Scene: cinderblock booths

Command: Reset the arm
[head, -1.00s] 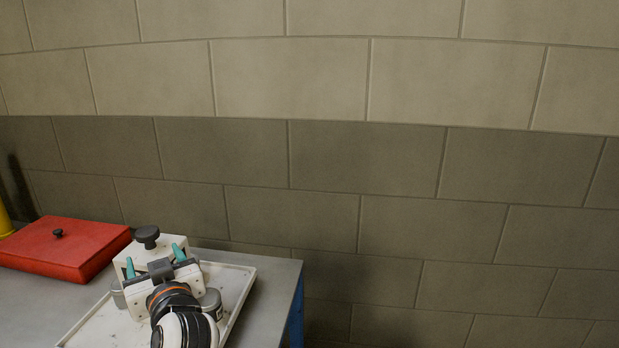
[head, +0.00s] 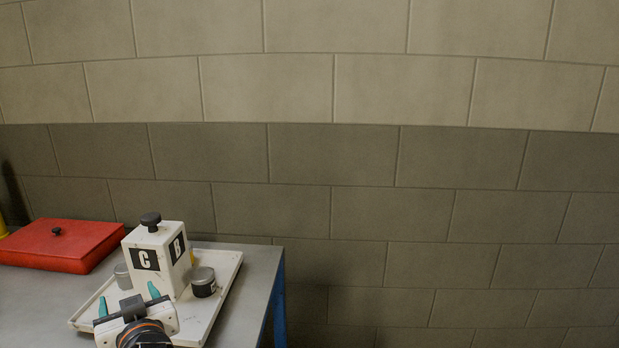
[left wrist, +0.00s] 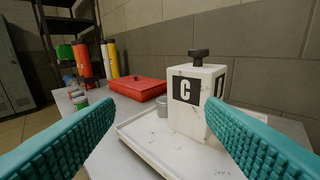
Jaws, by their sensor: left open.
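My left gripper (head: 128,304) is at the bottom left of the head view, in front of a white box with a black knob (head: 156,262). Its teal fingers are apart with nothing between them. The box bears black panels with the letters C and B, and stands upright on a white tray (head: 214,318). In the left wrist view the box (left wrist: 196,100) shows beyond the open fingers, partly covered by the right-hand one. My right gripper does not show.
A grey table (head: 30,300) carries the tray, a red lidded box (head: 60,246) and small grey tins (head: 203,282) beside the white box. The table's right edge is near the tray. Yellow and red cylinders (left wrist: 93,62) and a dark shelf stand at the back left.

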